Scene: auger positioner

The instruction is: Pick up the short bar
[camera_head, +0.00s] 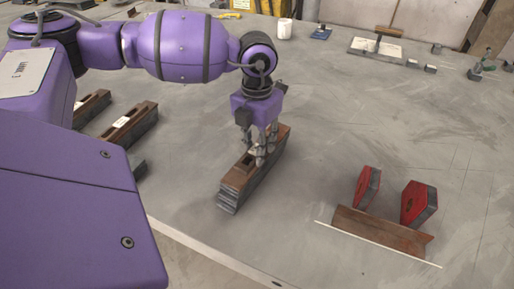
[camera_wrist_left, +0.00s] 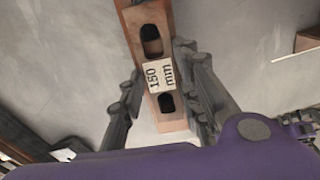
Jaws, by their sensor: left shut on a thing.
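The short bar (camera_head: 240,176) is a brown, slotted block with grey sides, near the middle of the table. In the left wrist view, the bar (camera_wrist_left: 152,48) shows two dark slots and a white label reading 150 mm. My left gripper (camera_head: 264,152) points down over the bar's far half. Its fingers are shut on the bar, one on each long side, and they show in the left wrist view (camera_wrist_left: 160,90) on either side of the label. I cannot tell whether the bar touches the table.
Two similar labelled bars (camera_head: 130,124) lie to the left, partly behind my arm. Two red blocks (camera_head: 418,204) and a brown angled piece (camera_head: 380,231) lie at the right front. A white cup (camera_head: 285,29) stands at the back. The grey table (camera_head: 330,110) is clear between them.

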